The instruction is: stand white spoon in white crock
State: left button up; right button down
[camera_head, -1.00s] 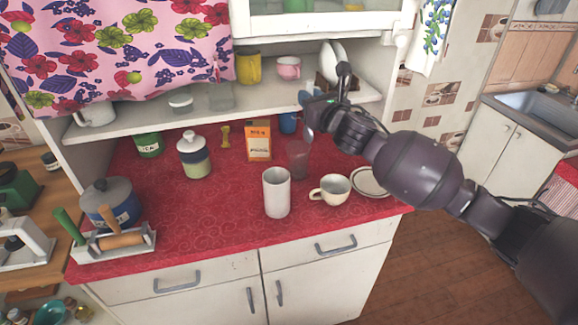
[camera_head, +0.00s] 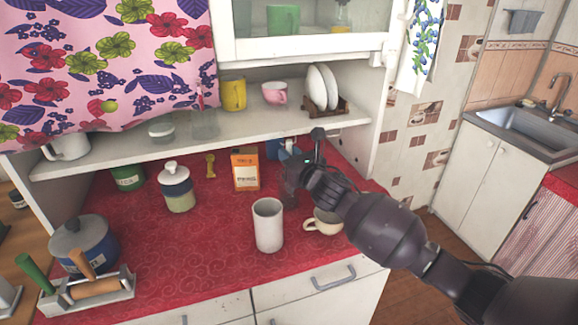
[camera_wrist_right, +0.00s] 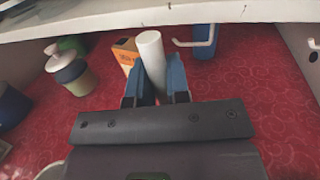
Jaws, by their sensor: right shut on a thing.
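The white crock (camera_head: 268,228), a plain tall cylinder, stands upright on the red counter in the head view. My right gripper (camera_head: 290,155) is low over the counter, behind the crock and a little to its right. In the right wrist view its blue fingers (camera_wrist_right: 156,85) are shut on a white, round-ended piece (camera_wrist_right: 151,48), which I take to be the white spoon's handle. The rest of the spoon is hidden. A dark clear tumbler (camera_head: 290,188) shows just below the fingers; I cannot tell whether the spoon is inside it. My left gripper is not in view.
A cream cup (camera_head: 322,222) stands right of the crock, partly behind my right arm. An orange box (camera_head: 245,170) and a blue mug (camera_head: 272,149) stand behind, under the shelf (camera_head: 110,160). A lidded jar (camera_head: 176,190) is to the left.

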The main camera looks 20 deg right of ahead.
jog(key=shift+f, duration=1.35)
jog(key=shift+f, duration=0.2)
jog(key=c, duration=1.1)
grip_release()
jog(key=shift+r, duration=0.15)
jog(key=v, duration=1.2)
